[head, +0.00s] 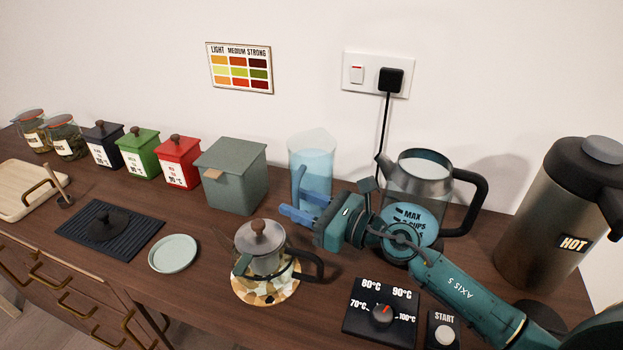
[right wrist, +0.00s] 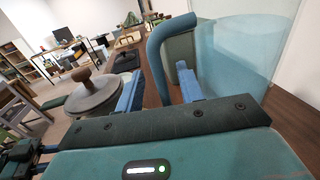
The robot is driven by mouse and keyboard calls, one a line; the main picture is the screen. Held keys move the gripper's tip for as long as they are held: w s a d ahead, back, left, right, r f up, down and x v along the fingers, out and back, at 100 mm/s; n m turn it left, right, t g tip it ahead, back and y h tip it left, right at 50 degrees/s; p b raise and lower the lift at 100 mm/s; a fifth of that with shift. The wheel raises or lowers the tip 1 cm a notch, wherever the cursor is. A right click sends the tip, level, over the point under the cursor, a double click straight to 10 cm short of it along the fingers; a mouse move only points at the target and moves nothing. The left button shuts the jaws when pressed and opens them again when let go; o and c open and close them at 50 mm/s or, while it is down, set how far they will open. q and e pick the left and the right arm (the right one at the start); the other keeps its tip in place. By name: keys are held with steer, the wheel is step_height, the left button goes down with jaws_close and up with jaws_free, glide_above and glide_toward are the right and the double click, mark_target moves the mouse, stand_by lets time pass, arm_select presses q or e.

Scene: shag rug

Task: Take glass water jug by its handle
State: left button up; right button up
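The glass water jug (head: 316,165) stands on the wooden counter near the wall, clear with bluish water in it. Its blue handle (head: 297,183) faces the front left. My right gripper (head: 298,212) is at the jug's lower front, with its blue fingers open. In the right wrist view the jug (right wrist: 240,55) is at right. Its curved handle (right wrist: 157,70) comes down between the two spread fingers (right wrist: 160,92), with visible gaps on both sides. The lower end of the handle is hidden behind the gripper body. My left gripper is out of view.
A small metal teapot (head: 262,255) on a patterned trivet stands just in front of the gripper. A grey-green box (head: 230,180) is left of the jug. A kettle (head: 418,175) is right of it, behind my right arm. A hot flask (head: 550,220) stands far right.

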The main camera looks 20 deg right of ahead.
steer(key=x, duration=0.3)
steer(key=shift+c, duration=0.4)
jaws_close()
stand_by(0.9)
steer(key=shift+w+r, duration=0.15)
steer(key=shift+r, duration=0.15)
